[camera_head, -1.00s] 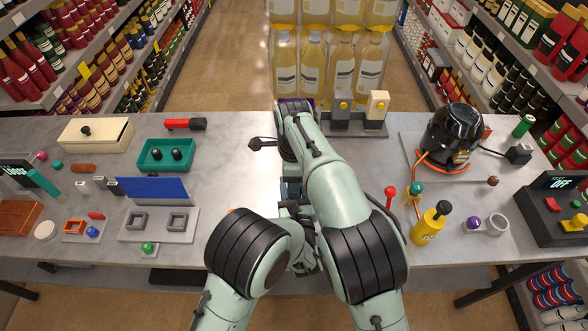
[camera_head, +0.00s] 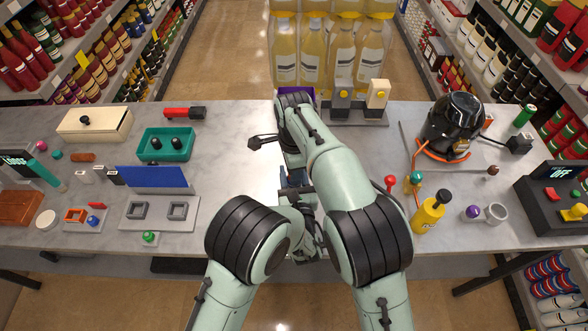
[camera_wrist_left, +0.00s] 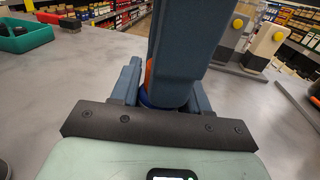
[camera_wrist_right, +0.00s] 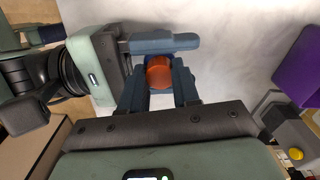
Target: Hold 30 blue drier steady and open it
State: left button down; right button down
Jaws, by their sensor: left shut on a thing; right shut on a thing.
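The drier shows only in part. In the right wrist view its round orange top (camera_wrist_right: 158,72) sits between the fingers of my right gripper (camera_wrist_right: 159,84), which is shut on it. In the left wrist view a blue part of the drier (camera_wrist_left: 150,98) shows low between the fingers of my left gripper (camera_wrist_left: 163,96), which is shut on it, with a strip of orange above. My right gripper's blue-grey fingers cover much of it there. In the head view my arms hide the drier; my right gripper (camera_head: 291,178) shows in part above my left one.
A grey stand with yellow-knobbed blocks (camera_head: 360,115) is behind my right wrist, near a purple thing (camera_wrist_right: 303,70). A teal tray (camera_head: 166,144) and blue panel (camera_head: 152,178) lie left. A yellow bottle (camera_head: 428,214) and black pot (camera_head: 453,122) stand right.

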jog(key=shift+n, duration=0.3)
jog(key=c, duration=0.8)
grip_release()
jog(key=shift+r, duration=2.3)
pick_arm(q)
jog(key=shift+c, duration=2.4)
grip_release()
jog(key=shift+s, duration=0.15)
pick_arm(e)
jog(key=shift+f, duration=0.1)
